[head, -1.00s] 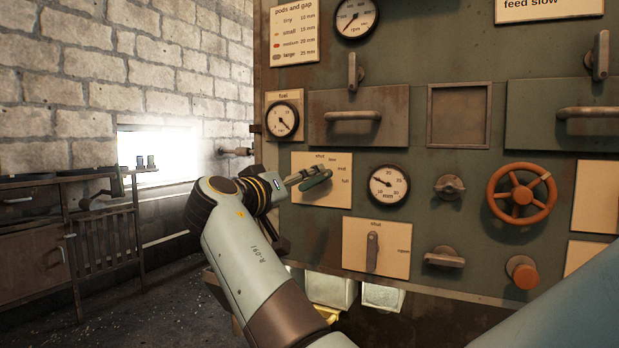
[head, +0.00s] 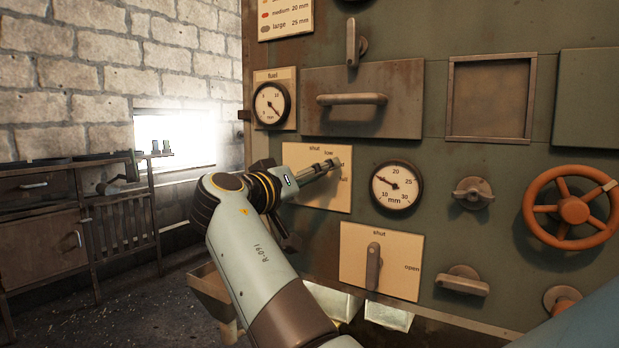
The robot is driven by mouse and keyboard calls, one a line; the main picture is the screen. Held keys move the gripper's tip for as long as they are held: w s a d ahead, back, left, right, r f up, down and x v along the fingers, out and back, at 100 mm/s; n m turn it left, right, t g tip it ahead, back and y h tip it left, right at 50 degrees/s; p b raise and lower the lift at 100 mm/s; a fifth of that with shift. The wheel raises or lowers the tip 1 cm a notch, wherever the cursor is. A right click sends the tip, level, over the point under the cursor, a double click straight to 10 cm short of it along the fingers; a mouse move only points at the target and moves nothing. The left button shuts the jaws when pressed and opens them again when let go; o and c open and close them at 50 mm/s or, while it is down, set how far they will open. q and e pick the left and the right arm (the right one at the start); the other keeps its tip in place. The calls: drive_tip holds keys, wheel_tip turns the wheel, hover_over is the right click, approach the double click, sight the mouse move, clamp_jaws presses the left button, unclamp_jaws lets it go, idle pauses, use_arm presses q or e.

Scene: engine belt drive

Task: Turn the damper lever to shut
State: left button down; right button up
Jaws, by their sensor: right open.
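My right gripper (head: 331,164) is open in front of the cream plate (head: 318,197) marked shut, low and full, with another mark partly covered. Its fingers point right, over the middle of that plate. The plate's lever cannot be made out behind the fingers, and I cannot tell whether they touch it. Below right, a second cream plate (head: 400,262) marked shut and open carries a grey lever (head: 373,267), upright under the word shut. I read no damper label on either plate. My left gripper is not in view.
Around the plates are a fuel gauge (head: 271,105), a mm gauge (head: 396,187), a drawer handle (head: 352,99), a grey knob (head: 473,193) and an orange handwheel (head: 572,208). A wooden bench (head: 45,220) stands at the left wall.

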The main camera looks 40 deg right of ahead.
drive_tip(key=c, duration=1)
drive_tip(key=shift+o, duration=0.2)
drive_tip(key=shift+n, duration=0.4)
drive_tip(key=shift+n+p, duration=0.3)
drive_tip(key=shift+n, duration=0.2)
drive_tip(key=n+p, duration=0.2)
drive_tip(key=n, duration=0.2)
drive_tip(key=shift+r, duration=0.1)
drive_tip(key=n+p, duration=0.2)
drive_tip(key=n, duration=0.3)
drive_tip(key=shift+n+p, duration=0.6)
drive_tip(key=shift+n, duration=0.1)
drive_tip(key=shift+f, duration=0.2)
